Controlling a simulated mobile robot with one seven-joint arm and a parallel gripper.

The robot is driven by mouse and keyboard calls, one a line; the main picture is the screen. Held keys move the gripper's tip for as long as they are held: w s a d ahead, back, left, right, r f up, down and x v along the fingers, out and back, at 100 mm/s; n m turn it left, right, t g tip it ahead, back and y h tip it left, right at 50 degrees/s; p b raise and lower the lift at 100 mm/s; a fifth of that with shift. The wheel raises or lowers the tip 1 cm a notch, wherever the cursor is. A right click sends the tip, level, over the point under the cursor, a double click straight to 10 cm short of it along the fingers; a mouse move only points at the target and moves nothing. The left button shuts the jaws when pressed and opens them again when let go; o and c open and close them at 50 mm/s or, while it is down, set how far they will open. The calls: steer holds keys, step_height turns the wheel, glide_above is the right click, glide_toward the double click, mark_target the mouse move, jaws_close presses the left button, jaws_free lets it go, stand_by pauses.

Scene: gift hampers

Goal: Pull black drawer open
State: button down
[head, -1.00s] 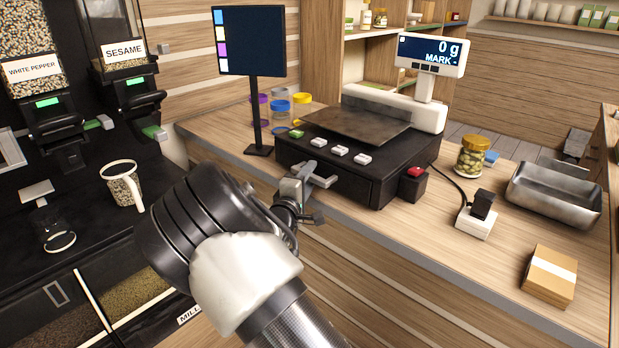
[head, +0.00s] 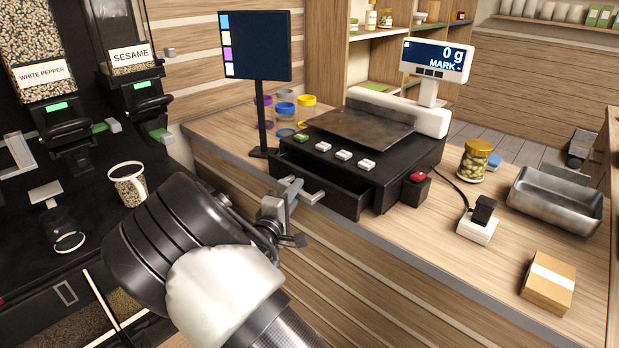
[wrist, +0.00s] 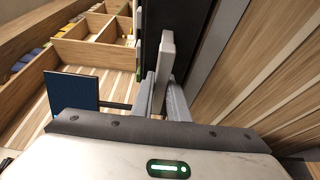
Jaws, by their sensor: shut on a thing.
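The black drawer (head: 342,201) is in the front of the black scale base (head: 405,170) on the wooden counter. It stands partly open, and a dark gap shows above its front. My gripper (head: 288,196) is at the drawer's front left, shut on the light grey drawer handle (head: 312,197). In the wrist view the handle (wrist: 166,50) stands upright between my two grey fingers (wrist: 166,95). The drawer's inside is dark, and I cannot tell what is in it.
A monitor (head: 255,50) stands on a thin post left of the scale. A jar (head: 476,161), a metal tray (head: 555,200) and a tan box (head: 548,280) are on the counter at right. A mug (head: 128,184) stands by the dispensers at left.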

steer(key=s+a+p, duration=0.2)
steer(key=s+a, duration=0.4)
steer(key=s, duration=0.1)
steer(key=shift+s, duration=0.4)
steer(key=c, duration=1.7)
jaws_free()
steer(key=v, duration=1.7)
steer(key=shift+s+a+p, duration=0.15)
steer(key=shift+s+p, duration=0.05)
steer(key=shift+p, duration=0.1)
